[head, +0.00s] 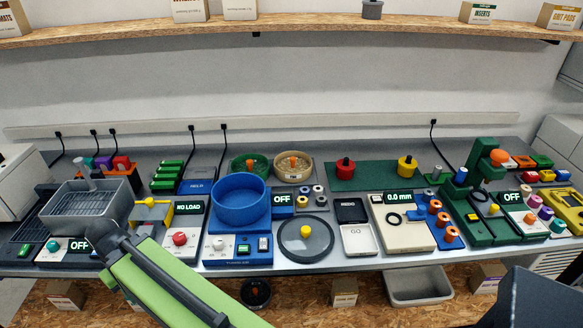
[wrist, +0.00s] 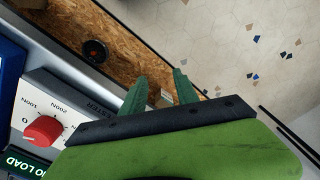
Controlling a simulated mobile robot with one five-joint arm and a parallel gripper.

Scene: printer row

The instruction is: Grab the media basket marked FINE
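Two round tubs with orange knobs stand at the back of the bench in the head view, a green tub (head: 237,170) and a tan tub (head: 293,178). Either may be a media basket, but I cannot read FINE on them. The blue bowl (head: 240,204) stands in front of the green tub and partly hides it. In the wrist view, my gripper (wrist: 160,76) has its two green fingers apart with nothing between them. It is in front of the bench edge, over the lower shelf and floor. I cannot make out its fingers in the head view.
The tester with a red knob (head: 180,239) stands near the front edge; the knob also shows in the wrist view (wrist: 43,130). A grey wire-like basin (head: 85,208) stands at the left. The bench is crowded.

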